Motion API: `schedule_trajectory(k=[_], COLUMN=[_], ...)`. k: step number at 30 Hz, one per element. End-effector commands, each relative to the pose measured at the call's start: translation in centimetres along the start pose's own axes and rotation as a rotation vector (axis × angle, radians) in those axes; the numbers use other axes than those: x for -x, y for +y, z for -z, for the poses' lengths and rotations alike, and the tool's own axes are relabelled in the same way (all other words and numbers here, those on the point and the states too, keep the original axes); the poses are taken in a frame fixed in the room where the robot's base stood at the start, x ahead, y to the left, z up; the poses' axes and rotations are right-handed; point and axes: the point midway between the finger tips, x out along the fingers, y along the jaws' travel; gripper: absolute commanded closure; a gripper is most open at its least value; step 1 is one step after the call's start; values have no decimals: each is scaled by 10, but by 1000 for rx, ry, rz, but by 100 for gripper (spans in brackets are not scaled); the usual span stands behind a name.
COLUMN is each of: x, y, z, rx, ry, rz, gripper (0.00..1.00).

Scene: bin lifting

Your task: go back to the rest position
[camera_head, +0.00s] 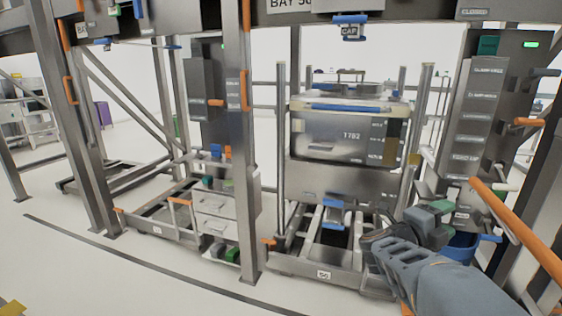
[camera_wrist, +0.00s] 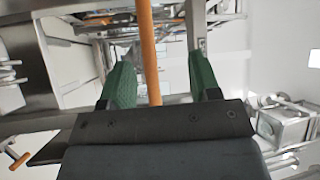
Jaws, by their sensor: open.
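My gripper (camera_head: 442,215) is at the lower right of the head view, in front of the right side of the bay. In the wrist view its two green fingers (camera_wrist: 161,66) stand wide apart with nothing gripped. An orange bar (camera_wrist: 148,45) shows in the gap between them, with space on both sides; I cannot tell how far beyond the fingers it lies. A grey steel bin (camera_head: 335,150) marked 1782 sits upright in the bay frame, left of my gripper and apart from it.
An orange rail (camera_head: 515,232) slants close to the right of my gripper. A blue bucket-like thing (camera_head: 461,246) is partly hidden behind the gripper. A steel post (camera_head: 241,150) and a drawer unit (camera_head: 214,215) stand to the left. The white floor (camera_head: 100,265) is clear at front left.

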Motion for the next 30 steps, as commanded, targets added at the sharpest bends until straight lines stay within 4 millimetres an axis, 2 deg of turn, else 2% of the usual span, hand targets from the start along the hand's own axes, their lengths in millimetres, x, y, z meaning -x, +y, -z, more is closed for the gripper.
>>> schedule_trajectory(k=[1,4,6,9,11,14,15,18,21,24,27,30], x=[3,24,50,95,124,168,183,212,228,236,238,239], y=[-32,-70,-92,-113,-119,-122,-121,-115,-108,-103,-100,-97], z=[-11,-45,-66,-83,-85,-74,-66,-38,-6,22,43,56], rx=[26,136,242,426,554,784,878,1109,1316,1483,1602,1672], ry=[-119,-424,-646,-947,-1117,-1370,-1459,-1645,-1783,-1875,-1933,-1965], rz=[10,43,72,120,149,192,205,227,227,215,199,184], gripper=[43,43,43,43,43,43,43,43,43,43,43,43])
